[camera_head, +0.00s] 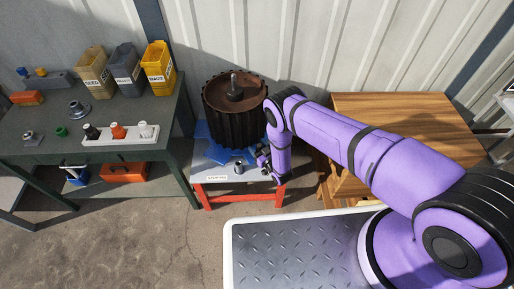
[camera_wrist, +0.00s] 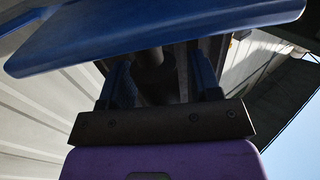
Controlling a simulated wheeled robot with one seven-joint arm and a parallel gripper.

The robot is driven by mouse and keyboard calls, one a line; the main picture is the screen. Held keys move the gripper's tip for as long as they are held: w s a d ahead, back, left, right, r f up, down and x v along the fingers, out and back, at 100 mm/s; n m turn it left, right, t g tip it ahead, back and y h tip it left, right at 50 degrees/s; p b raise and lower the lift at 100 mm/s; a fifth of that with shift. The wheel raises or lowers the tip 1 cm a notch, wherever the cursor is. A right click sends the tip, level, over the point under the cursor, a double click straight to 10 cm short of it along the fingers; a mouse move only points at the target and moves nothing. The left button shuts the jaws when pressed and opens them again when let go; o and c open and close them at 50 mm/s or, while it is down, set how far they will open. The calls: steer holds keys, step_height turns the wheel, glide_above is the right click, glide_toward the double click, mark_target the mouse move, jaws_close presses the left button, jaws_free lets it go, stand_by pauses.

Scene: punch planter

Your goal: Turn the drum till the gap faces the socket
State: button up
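The drum (camera_head: 235,118) is a dark, ribbed upright cylinder with a rusty brown top and a short metal post in its centre. It stands over blue parts (camera_head: 217,154) on a small grey table. I cannot make out the gap or the socket. My gripper (camera_head: 265,160) is low at the drum's right front, close to the blue parts. In the wrist view, its two fingers (camera_wrist: 163,78) stand apart with a dark rounded shape between them, and I cannot tell whether they touch it.
The grey table (camera_head: 205,173) has red legs and a small metal part (camera_head: 239,167) on its front. A green bench (camera_head: 110,150) with bins and parts stands left. A wooden cabinet (camera_head: 400,110) stands right, behind my arm. The corrugated wall is close behind the drum.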

steer(key=shift+s, duration=0.1)
steer(key=v, duration=1)
steer(key=shift+s+d, duration=0.25)
steer(key=shift+f, duration=0.1)
